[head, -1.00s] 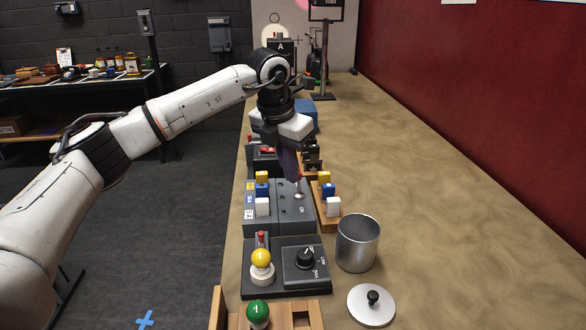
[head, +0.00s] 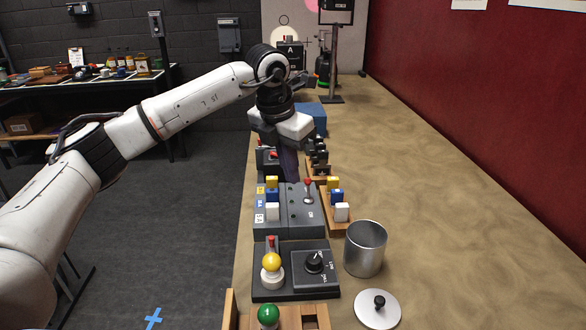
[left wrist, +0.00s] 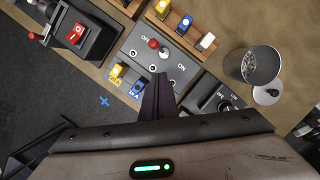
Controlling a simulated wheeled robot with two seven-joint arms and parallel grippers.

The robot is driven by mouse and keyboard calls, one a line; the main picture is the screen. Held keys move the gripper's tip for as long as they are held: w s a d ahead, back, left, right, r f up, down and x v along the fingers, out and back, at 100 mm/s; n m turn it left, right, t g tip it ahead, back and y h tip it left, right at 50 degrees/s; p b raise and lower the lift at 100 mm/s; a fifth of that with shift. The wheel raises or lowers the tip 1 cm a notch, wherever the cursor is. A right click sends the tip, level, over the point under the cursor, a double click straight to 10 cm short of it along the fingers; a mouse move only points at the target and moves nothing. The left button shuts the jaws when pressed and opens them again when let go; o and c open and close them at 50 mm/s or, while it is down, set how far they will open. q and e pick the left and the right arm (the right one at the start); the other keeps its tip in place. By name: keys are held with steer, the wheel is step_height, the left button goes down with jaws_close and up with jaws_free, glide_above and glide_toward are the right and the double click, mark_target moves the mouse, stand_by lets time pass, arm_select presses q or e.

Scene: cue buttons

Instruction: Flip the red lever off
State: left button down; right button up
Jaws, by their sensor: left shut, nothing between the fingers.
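A red-knobbed lever (head: 308,184) stands up from a grey panel (head: 296,222) marked ON, beside a bank of yellow, blue and white switches. In the left wrist view the red knob (left wrist: 153,43) and its silver base show just beyond my fingers. My left gripper (head: 290,176) is shut and empty, pointing down at the far side of this panel. In the left wrist view its dark fingers (left wrist: 158,82) lie beside the lever, apparently apart from it. My right gripper is not in view.
A nearer box holds a yellow button (head: 271,262), a small red lever (head: 271,243) and a black dial (head: 314,262). A metal canister (head: 366,250) and lid (head: 378,308) stand to the right. A red rocker switch (left wrist: 75,34) is beyond. The table's right side is clear.

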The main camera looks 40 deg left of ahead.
arm_select(q)
steer(key=w+a+r, duration=0.1)
steer(key=a+r, duration=0.3)
steer(key=r, duration=0.5)
steer(key=shift+r, duration=0.25)
